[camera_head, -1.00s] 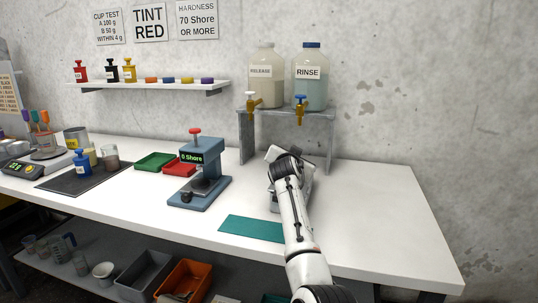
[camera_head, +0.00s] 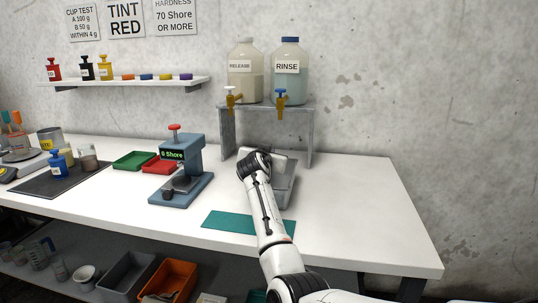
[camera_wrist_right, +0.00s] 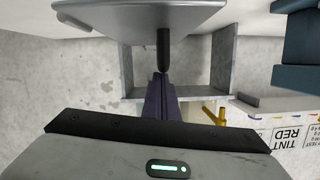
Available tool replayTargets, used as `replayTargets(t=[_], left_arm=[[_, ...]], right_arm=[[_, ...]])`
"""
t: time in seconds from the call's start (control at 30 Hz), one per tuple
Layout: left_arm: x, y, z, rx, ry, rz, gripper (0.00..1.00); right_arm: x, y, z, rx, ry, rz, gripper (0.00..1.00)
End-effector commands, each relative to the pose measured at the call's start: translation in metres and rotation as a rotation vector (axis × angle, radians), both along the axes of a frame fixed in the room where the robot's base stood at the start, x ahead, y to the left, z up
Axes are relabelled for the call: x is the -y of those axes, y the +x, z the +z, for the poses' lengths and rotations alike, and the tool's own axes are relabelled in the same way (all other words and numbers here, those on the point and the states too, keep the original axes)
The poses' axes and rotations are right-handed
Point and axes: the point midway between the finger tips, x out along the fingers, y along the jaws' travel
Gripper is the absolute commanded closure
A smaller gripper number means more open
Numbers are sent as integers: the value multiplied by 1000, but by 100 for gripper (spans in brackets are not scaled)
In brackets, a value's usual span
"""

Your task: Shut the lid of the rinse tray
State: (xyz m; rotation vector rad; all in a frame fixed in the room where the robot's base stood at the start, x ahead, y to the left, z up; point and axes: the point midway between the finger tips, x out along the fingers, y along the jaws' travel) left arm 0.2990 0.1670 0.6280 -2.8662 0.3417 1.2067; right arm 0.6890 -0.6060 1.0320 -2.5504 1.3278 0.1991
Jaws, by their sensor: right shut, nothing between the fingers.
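The grey metal rinse tray (camera_head: 285,190) stands on the white bench in front of the bottle stand, partly covered by my right arm. Its light grey lid (camera_head: 279,154) shows raised at the tray's back; its exact angle is hard to tell. In the right wrist view, a grey panel (camera_wrist_right: 140,14), apparently the lid, fills the top, with a black peg-like handle (camera_wrist_right: 163,50) pointing from it. My right gripper's dark fingers (camera_wrist_right: 162,78) are together and empty, with their tips close to the peg's end; I cannot tell whether they touch. My left gripper is out of view.
The grey stand (camera_head: 312,135) behind holds the RELEASE bottle (camera_head: 245,80) and RINSE bottle (camera_head: 289,82) with taps. A green mat (camera_head: 225,221) lies in front. The blue hardness tester (camera_head: 183,180) stands left. The bench's right part is clear.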

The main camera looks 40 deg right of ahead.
Motion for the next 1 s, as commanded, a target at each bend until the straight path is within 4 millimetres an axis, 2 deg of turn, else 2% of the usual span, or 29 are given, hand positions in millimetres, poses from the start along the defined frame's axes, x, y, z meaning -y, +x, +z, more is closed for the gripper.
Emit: replayTargets(t=[0.17,0.27,0.4,0.43,0.47,0.8,1.0], left_arm=[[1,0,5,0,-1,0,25],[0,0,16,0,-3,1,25],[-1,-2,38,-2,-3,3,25],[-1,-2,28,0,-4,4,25],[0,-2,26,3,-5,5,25],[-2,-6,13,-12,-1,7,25],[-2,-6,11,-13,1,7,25]], right_arm=[[0,0,6,1,2,1,100],[1,-1,21,2,0,0,100],[4,-4,54,3,0,0,100],[-3,-7,42,1,1,3,100],[-8,-11,41,3,1,3,100],[-55,-47,55,2,1,2,100],[-72,-59,61,1,0,2,100]])
